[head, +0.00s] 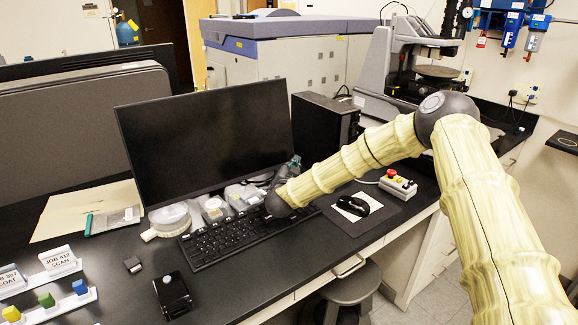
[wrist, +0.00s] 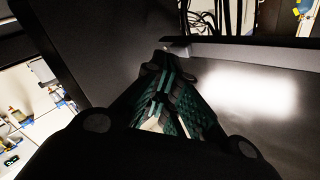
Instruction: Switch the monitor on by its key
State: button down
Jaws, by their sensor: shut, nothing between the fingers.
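The monitor (head: 205,145) stands at the back of the desk, its screen black and unlit. My gripper (head: 295,161) is at its lower right corner, beyond the keyboard's right end, with the arm reaching in from the right. In the wrist view, my gripper (wrist: 168,62) has its dark, green-padded fingers drawn together and empty. The fingertips are close to a grey edge in the wrist view; I cannot tell whether they touch it. I cannot make out the monitor's key in either view; the gripper covers part of that corner.
A black computer tower (head: 325,130) stands right behind the gripper. The keyboard (head: 228,238), clear containers (head: 212,207), mouse (head: 353,206) and red-button box (head: 398,184) lie around the arm. Card stands (head: 50,300) are at the front left.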

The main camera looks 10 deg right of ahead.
jog(key=shift+w+a+f+b, duration=0.15)
jog(key=shift+w+b, duration=0.15)
jog(key=shift+w, duration=0.05)
dwell(1.2)
jog(key=shift+s+f, duration=0.15)
jog(key=shift+s+d+f, duration=0.1)
jog(key=shift+s+d, duration=0.15)
jog(key=shift+s, duration=0.3)
jog(key=shift+s, duration=0.1)
jog(key=shift+s+d+r+p, duration=0.25)
jog(key=shift+s, duration=0.45)
jog(key=shift+s+d+r+p, duration=0.2)
jog(key=shift+s+d+p, duration=0.1)
jog(key=shift+s, duration=0.45)
jog(key=shift+s+d+r+p, duration=0.25)
jog(key=shift+s, duration=0.45)
